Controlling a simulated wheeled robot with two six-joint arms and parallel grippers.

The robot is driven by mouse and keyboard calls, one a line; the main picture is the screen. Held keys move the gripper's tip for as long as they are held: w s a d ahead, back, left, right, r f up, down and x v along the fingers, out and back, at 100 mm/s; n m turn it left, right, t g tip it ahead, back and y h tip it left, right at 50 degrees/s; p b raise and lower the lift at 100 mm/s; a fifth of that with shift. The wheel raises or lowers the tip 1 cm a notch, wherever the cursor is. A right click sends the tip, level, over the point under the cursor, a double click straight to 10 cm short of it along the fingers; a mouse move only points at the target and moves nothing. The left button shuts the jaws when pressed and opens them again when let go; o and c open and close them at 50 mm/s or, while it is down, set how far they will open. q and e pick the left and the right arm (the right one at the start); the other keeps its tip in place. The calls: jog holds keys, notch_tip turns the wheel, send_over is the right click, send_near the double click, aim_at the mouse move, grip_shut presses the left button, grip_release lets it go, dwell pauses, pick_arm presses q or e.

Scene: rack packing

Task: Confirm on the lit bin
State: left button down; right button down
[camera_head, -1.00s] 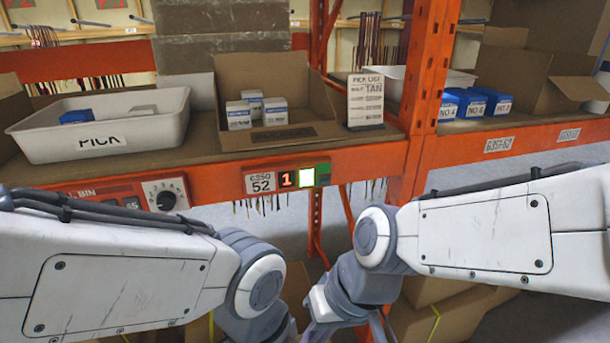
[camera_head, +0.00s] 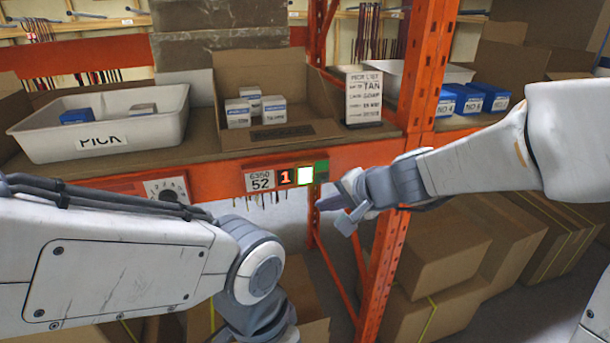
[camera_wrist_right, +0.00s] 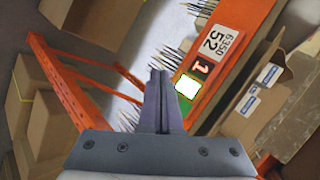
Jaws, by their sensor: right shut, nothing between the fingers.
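The lit button (camera_head: 306,175) glows white in a green housing on the orange shelf beam, beside a red display showing 1 (camera_head: 285,178) and the label 6350 52 (camera_head: 260,181). The lit button also shows in the right wrist view (camera_wrist_right: 187,87). Above it is an open cardboard bin (camera_head: 285,133) with three small white-and-blue boxes (camera_head: 238,113). My right gripper (camera_head: 322,203) is shut and empty, just below and right of the button, apparently apart from it. Its closed fingers show in the right wrist view (camera_wrist_right: 160,76). My left gripper is out of view below the picture.
A white PICK tote (camera_head: 150,132) stands on the shelf at left. A pick list card (camera_head: 363,100) stands right of the bin. The orange rack upright (camera_head: 425,70) is close to my right arm. Cardboard cartons (camera_head: 430,260) are stacked below the shelf.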

jog(key=p, duration=0.2)
send_near(304, 182)
notch_tip(304, 182, down, 4)
jog(key=a, duration=0.2)
jog(key=shift+w+a, duration=0.3)
jog(key=shift+w, duration=0.7)
jog(key=shift+w, duration=0.1)
dwell(0.9)
jog(key=shift+w+a, duration=0.1)
jog(key=shift+w, duration=0.2)
jog(key=shift+w+a, duration=0.15)
jog(key=shift+w, duration=0.25)
dwell(0.6)
jog(key=shift+s, duration=0.45)
jog(key=shift+s+d+b, duration=0.3)
jog(key=shift+s+b, duration=0.05)
jog(key=shift+s, duration=0.1)
